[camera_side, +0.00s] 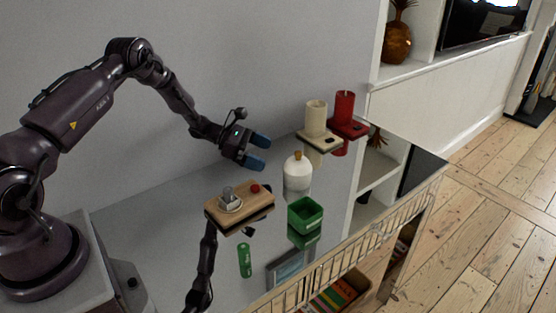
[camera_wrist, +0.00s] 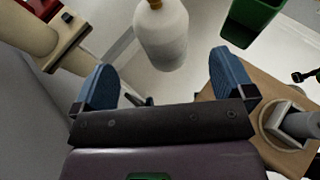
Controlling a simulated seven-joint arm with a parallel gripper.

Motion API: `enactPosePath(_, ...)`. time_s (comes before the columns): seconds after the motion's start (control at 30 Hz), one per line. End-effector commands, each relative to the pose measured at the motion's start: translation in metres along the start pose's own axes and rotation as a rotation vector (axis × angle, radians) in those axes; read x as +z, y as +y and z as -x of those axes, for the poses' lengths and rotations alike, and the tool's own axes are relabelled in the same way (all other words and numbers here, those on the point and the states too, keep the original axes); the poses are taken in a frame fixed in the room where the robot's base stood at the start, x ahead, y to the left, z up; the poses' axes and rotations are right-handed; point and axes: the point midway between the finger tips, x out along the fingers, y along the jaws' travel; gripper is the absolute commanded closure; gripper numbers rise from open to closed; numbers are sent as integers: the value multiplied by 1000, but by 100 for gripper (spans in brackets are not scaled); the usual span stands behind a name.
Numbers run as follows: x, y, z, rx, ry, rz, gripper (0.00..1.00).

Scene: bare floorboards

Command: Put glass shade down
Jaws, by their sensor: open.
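My gripper (camera_side: 261,151) is open and empty, held in the air above the back of the mirror-like tabletop, left of a white bottle (camera_side: 298,178) with an orange-brown stopper. In the wrist view my gripper (camera_wrist: 165,82) has its two blue fingers wide apart, with the bottle (camera_wrist: 161,38) beyond them and nothing between them. I cannot pick out a glass shade for certain in either view. A wooden board (camera_side: 257,202) below the gripper carries a grey metallic fitting (camera_side: 229,201) on a round base and a red knob (camera_side: 255,188). The fitting also shows in the wrist view (camera_wrist: 288,123).
A cream candle (camera_side: 316,117) and a red candle (camera_side: 343,108) stand on holders at the back right. A green open box (camera_side: 305,215) stands right of the board. A wire rail (camera_side: 345,262) edges the table.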

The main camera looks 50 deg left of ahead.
Motion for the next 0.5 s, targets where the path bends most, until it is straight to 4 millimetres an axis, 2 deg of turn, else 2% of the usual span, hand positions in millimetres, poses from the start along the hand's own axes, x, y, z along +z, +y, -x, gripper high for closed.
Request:
enactPosePath(0.1, 0, 0, 12, 0, 0, 0, 0)
enactPosePath(0.33, 5, -2, 17, -8, 5, -14, 0)
enactPosePath(0.43, 23, -8, 17, -39, 26, -76, 0)
enactPosePath(0.5, 48, -18, 17, -85, 57, -163, 0)
